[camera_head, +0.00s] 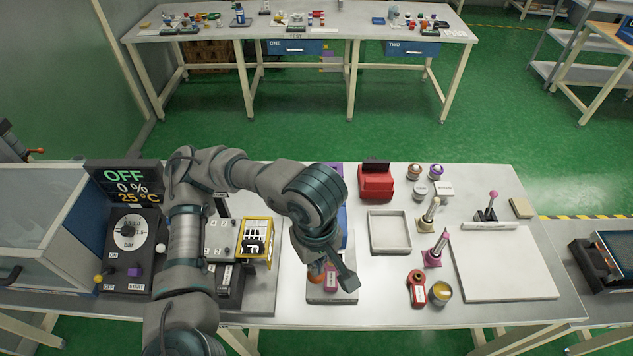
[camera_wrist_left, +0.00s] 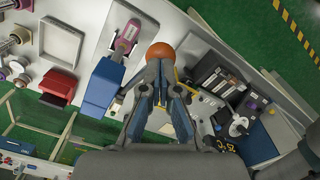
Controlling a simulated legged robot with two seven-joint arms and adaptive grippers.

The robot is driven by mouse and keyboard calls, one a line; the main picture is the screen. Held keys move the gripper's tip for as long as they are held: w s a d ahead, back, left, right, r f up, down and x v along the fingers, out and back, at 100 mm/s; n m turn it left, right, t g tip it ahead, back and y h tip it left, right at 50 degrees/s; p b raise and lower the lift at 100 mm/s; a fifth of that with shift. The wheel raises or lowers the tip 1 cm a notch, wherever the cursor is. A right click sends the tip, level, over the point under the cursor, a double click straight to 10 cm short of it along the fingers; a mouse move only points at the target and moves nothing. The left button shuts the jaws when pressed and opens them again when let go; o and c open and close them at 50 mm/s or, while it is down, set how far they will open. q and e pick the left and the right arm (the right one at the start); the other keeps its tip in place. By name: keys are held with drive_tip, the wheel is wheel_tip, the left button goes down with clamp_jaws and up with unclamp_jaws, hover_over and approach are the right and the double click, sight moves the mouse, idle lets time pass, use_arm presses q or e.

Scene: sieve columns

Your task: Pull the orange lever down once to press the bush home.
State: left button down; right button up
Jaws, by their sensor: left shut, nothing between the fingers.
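The press is a blue column (camera_head: 343,238) on a grey base plate (camera_head: 333,297), largely hidden behind my left arm in the head view. The blue body (camera_wrist_left: 101,88) shows in the wrist view. A pink part (camera_wrist_left: 132,31) is at the press; the bush cannot be made out. My right gripper is out of view.
A red box-like device (camera_head: 376,184) and an empty grey tray (camera_head: 389,232) stand right of the press. A yellow-framed unit (camera_head: 256,241) is close on the left. Pink-topped tools (camera_head: 437,248) and a white board (camera_head: 505,262) lie farther right.

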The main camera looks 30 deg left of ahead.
use_arm(q)
drive_tip(key=shift+w+a+r+p, duration=0.25)
drive_tip(key=shift+w+r+p, duration=0.15)
drive_tip(key=shift+r, duration=0.35)
drive_tip(key=shift+w+a+r+p, duration=0.2)
drive_tip(key=shift+w+r+p, duration=0.15)
drive_tip(key=shift+r, duration=0.4)
drive_tip(key=shift+w+a+r+p, duration=0.3)
drive_tip(key=shift+w+r, duration=0.2)
drive_tip(key=shift+r, duration=0.15)
drive_tip(key=shift+w+a+r+p, duration=2.35)
drive_tip(key=shift+w+r+p, duration=0.6)
drive_tip(key=shift+w+p, duration=0.7)
wheel_tip(320, 180, up, 9)
drive_tip(key=p, duration=0.8)
drive_tip(key=shift+w, duration=0.15)
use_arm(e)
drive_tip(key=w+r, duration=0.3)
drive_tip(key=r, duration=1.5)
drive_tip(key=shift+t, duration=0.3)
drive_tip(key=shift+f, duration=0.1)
